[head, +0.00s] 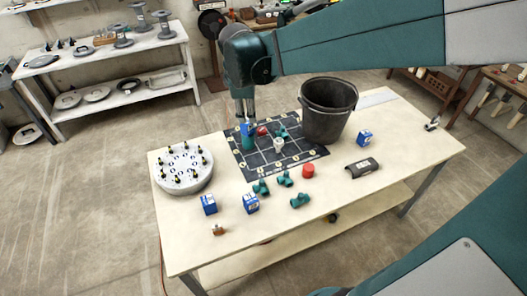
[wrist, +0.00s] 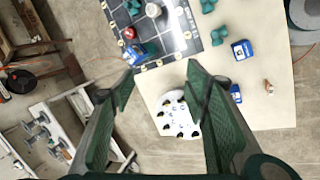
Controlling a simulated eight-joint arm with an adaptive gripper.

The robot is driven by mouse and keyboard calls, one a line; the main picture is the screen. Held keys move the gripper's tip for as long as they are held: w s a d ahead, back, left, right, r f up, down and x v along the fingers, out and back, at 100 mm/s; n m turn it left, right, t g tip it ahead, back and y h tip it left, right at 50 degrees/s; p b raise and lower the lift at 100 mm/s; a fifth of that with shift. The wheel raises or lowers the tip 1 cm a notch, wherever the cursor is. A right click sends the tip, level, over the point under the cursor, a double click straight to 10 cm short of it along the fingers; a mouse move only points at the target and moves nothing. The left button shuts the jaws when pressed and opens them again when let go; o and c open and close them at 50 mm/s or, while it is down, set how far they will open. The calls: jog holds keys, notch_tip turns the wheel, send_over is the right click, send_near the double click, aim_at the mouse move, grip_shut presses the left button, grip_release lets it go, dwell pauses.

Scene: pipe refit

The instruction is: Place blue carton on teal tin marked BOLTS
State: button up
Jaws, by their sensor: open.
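In the head view a blue carton (head: 247,129) shows at the top of the teal tin (head: 247,143), at the left part of the dark gridded mat. It looks to rest on the tin; the label on the tin is too small to read. My gripper (head: 245,116) points down just above this carton. In the wrist view my gripper (wrist: 159,76) has its fingers wide apart with nothing held between them. The blue carton (wrist: 133,53) and teal tin (wrist: 150,48) show beyond the fingertips, nearer the left one.
Other blue cartons stand at the front (head: 209,204), (head: 251,203) and right (head: 365,138). A round white rack (head: 184,180) is at left.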

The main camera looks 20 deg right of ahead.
jog(key=s+a+m+t+y, duration=0.2)
jog(key=s+m, duration=1)
jog(key=s, duration=1.3)
jog(key=shift+s+a+r+m+t, duration=0.15)
jog(key=shift+a+r+m+t, duration=0.2)
jog(key=shift+a+t, duration=0.35)
